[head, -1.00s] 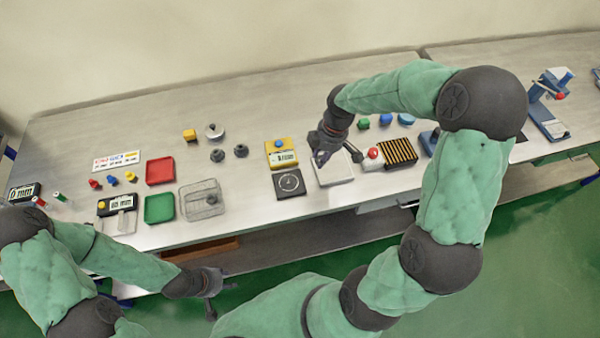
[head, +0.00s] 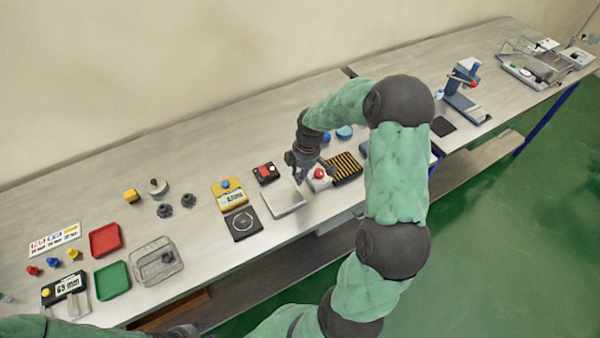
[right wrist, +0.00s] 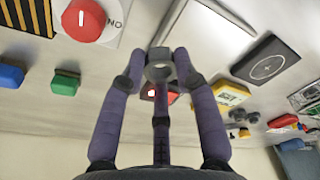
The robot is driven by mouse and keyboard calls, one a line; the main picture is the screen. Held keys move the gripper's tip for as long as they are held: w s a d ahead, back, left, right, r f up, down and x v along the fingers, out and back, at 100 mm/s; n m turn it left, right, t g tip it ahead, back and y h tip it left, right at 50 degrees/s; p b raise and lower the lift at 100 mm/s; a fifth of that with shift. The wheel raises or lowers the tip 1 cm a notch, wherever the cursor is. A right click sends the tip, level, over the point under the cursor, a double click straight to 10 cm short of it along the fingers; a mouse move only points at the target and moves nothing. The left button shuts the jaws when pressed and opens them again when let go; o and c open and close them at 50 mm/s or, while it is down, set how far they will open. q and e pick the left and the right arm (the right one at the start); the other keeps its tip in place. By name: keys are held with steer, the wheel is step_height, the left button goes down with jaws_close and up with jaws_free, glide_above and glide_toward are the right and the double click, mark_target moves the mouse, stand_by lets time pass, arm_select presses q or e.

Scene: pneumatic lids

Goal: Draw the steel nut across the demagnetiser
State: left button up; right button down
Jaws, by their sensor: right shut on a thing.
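My right gripper (right wrist: 160,62) is shut on the steel nut (right wrist: 158,73), a grey ring between its fingertips in the right wrist view. In the head view my right gripper (head: 299,181) is above the back right part of a white plate (head: 283,204), beside a white box with a red knob (head: 319,174). The nut is too small to make out there. A block with yellow and black stripes (head: 345,168) is right of the knob. I cannot tell which unit is the demagnetiser. Part of my left gripper (head: 180,331) shows at the bottom edge; its fingers are not clear.
A small black box with a red top (head: 265,173), a yellow gauge box (head: 228,195) and a black pad with a white ring (head: 243,223) stand left of my right gripper. A wire basket (head: 157,262) and red tray (head: 105,239) are farther left.

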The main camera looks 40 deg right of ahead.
steer(key=shift+f+b, duration=1.1)
steer(key=shift+f, duration=0.6)
steer(key=shift+w+a+b, duration=0.1)
steer(key=shift+w+a, duration=0.1)
steer(key=shift+a, duration=0.6)
steer(key=shift+w+a+b, duration=0.15)
steer(key=shift+w+a, duration=0.05)
steer(key=shift+a, duration=0.6)
steer(key=shift+w+a+b, duration=0.1)
steer(key=shift+w+a, duration=0.1)
steer(key=shift+a, duration=0.6)
steer(key=shift+w+a+b, duration=0.3)
steer(key=shift+w+a, duration=0.05)
steer(key=shift+a, duration=1.15)
steer(key=shift+w+a+b, duration=0.3)
steer(key=shift+w+a, duration=0.05)
steer(key=shift+a, duration=1.15)
steer(key=shift+w+a+b, duration=0.3)
steer(key=shift+w+a, duration=0.05)
steer(key=shift+a, duration=1.15)
steer(key=shift+w+a+r+p, duration=0.1)
steer(key=shift+a+r+p, duration=0.3)
steer(key=shift+r, duration=0.2)
steer(key=shift+w+a+r+p, duration=0.1)
steer(key=shift+a+r+p, duration=0.3)
steer(key=shift+r, duration=0.2)
steer(key=shift+r+p, duration=1.35)
steer(key=shift+r, duration=0.4)
steer(key=shift+r, duration=0.1)
